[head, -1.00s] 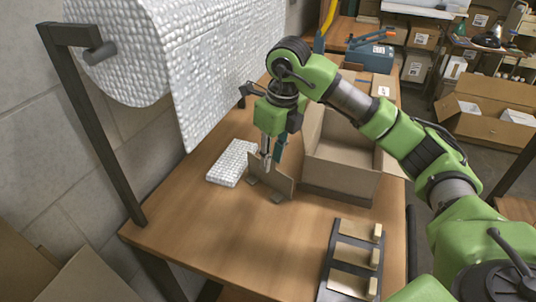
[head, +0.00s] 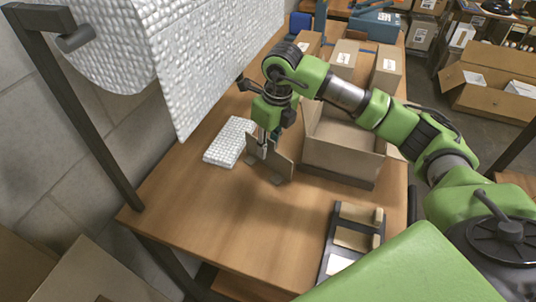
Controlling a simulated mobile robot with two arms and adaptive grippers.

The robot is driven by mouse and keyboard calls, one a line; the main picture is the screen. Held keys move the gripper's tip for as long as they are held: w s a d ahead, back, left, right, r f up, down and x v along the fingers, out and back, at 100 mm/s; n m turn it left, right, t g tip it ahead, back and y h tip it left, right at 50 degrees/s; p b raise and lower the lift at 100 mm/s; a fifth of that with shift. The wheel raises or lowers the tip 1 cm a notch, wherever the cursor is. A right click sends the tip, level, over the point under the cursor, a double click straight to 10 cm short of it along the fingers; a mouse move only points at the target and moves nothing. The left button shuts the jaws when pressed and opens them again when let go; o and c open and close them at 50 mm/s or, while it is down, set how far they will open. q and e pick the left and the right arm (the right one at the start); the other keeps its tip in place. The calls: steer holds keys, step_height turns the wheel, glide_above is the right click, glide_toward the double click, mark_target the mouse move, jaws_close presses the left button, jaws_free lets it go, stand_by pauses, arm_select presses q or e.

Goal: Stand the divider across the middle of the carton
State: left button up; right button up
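The divider (head: 283,165) is a flat brown cardboard panel standing upright on the table between small dark supports. My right gripper (head: 263,150) points down at the middle of the divider's top edge, with a finger in front of the panel. The fingertips are small and partly hidden, so I cannot tell whether they are closed on it. The open carton (head: 343,157) stands just to the right of the divider, its near wall facing me. My arm passes over its back part, and its floor is largely hidden. My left gripper is out of view.
A white bubble-wrap pad (head: 230,142) lies left of the divider. A dark rack (head: 329,245) with tan pieces is at the front right of the table (head: 220,215). Closed boxes (head: 386,70) stand behind the carton. A big bubble-wrap roll (head: 110,45) hangs at left. The front-left tabletop is clear.

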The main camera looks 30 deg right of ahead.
steer(key=shift+f, duration=0.15)
steer(key=shift+c, duration=0.4)
jaws_close()
